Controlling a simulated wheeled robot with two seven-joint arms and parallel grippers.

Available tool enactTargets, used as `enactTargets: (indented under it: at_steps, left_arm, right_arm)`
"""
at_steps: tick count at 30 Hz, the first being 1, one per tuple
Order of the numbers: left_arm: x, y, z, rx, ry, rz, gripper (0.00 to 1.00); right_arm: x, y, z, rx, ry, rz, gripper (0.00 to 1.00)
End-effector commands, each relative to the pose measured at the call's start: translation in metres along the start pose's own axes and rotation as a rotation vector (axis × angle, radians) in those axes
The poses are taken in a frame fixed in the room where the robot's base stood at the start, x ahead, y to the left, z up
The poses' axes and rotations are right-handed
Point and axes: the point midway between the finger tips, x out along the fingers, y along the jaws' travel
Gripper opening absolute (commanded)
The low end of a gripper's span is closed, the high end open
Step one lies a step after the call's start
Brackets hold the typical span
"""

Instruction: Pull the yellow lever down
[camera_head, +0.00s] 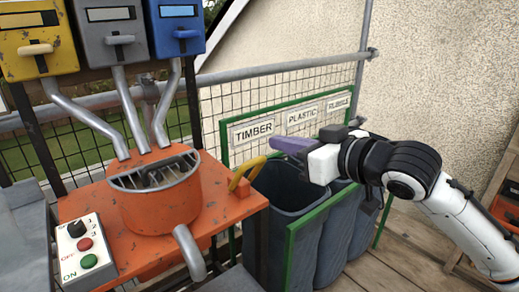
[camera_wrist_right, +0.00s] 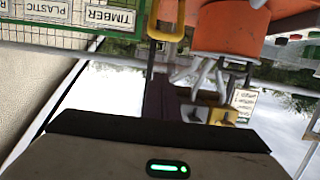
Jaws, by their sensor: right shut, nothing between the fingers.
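A yellow box (camera_head: 38,45) hangs at the upper left in the head view, with a pale yellow lever (camera_head: 35,49) on its front. A yellow looped handle (camera_head: 247,174) stands on the right side of the orange machine (camera_head: 160,195); it also shows at the top of the right wrist view (camera_wrist_right: 166,20). I cannot tell from the pictures which of the two is the task's lever. My right gripper (camera_head: 283,144) has purple fingers and is shut and empty, above the bins, to the right of the yellow handle and apart from it. My left gripper is not in view.
Grey (camera_head: 110,35) and blue (camera_head: 177,28) boxes with levers hang beside the yellow one, with pipes running down to the machine. A control box with buttons (camera_head: 85,250) is at the lower left. Dark bins (camera_head: 275,215) with a green frame stand below my right gripper.

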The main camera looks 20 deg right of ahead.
Motion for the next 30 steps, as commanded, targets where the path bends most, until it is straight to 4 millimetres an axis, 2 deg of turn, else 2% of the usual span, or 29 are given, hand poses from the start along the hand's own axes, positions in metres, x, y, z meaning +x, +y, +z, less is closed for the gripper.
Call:
enactTargets:
  at_steps: [5,10,23,25,30]
  left_arm:
    - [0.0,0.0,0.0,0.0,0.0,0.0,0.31]
    - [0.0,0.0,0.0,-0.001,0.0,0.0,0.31]
    - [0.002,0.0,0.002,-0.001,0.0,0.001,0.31]
    - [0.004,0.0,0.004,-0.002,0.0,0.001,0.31]
    - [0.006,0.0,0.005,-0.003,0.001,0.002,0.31]
  right_arm:
    - [0.001,0.0,0.001,0.0,0.001,0.0,0.0]
    - [0.015,0.0,0.0,0.002,0.002,0.0,0.0]
    - [0.103,-0.001,0.0,0.0,0.001,-0.001,0.0]
    - [0.098,0.0,0.017,-0.003,-0.004,0.001,0.0]
    - [0.09,0.0,0.034,-0.001,-0.001,0.0,0.0]
